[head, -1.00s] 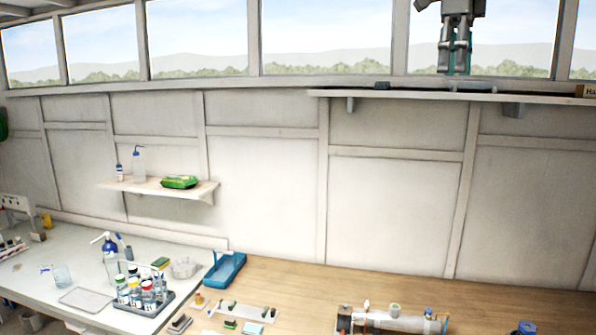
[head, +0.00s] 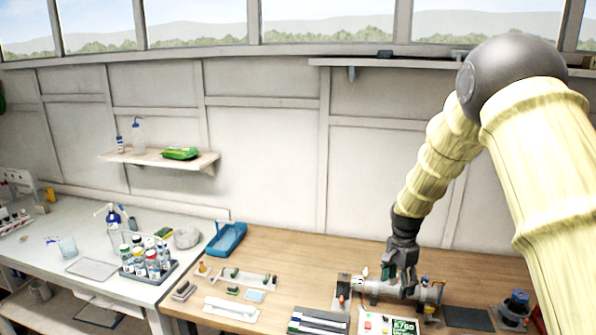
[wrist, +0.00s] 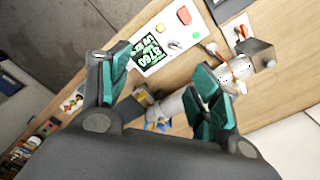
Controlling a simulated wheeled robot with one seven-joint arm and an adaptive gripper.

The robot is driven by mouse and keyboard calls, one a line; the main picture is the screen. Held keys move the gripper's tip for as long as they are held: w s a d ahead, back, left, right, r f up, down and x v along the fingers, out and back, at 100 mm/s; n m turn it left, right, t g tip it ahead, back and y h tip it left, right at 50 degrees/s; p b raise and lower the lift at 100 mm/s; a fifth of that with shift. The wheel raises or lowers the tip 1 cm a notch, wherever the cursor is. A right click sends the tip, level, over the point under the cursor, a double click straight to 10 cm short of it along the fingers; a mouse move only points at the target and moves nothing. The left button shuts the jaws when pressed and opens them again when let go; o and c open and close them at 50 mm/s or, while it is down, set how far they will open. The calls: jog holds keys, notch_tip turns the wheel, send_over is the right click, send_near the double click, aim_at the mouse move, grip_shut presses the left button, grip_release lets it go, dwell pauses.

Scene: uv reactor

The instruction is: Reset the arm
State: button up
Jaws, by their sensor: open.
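My gripper (head: 401,284) is at the end of my arm, low over the right part of the wooden bench in the head view. It points down above a metal cylinder (head: 428,292) that lies on the bench. In the wrist view my gripper (wrist: 165,90) shows its two teal-padded fingers spread apart, with nothing held between them. The cylinder (wrist: 172,106) shows beyond and between the fingers there, partly hidden by them. I cannot tell the exact gap between the fingertips and the cylinder.
A white control panel with a green display (head: 404,327) lies in front of the cylinder. A dark mat (head: 468,318) and a dark blue-topped device (head: 516,308) are at its right. A blue tray (head: 226,240) and bottle rack (head: 148,274) stand left. The bench behind centre is clear.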

jog(key=s+a+f+n, duration=0.3)
jog(key=s+f+n, duration=0.3)
jog(key=s+f, duration=1.6)
jog(key=s+a+f+n, duration=0.1)
jog(key=s+f+n, duration=0.15)
jog(key=s, duration=0.65)
jog(key=s+a+f+n+b, duration=0.15)
jog(key=s+f, duration=0.25)
jog(key=s, duration=0.6)
jog(key=s+a+f+n+p, duration=0.1)
jog(key=s+f+n, duration=0.2)
jog(key=s, duration=0.6)
notch_tip(320, 180, down, 14)
jog(key=b, duration=1.4)
jog(key=shift+d, duration=0.15)
jog(key=shift+w, duration=0.1)
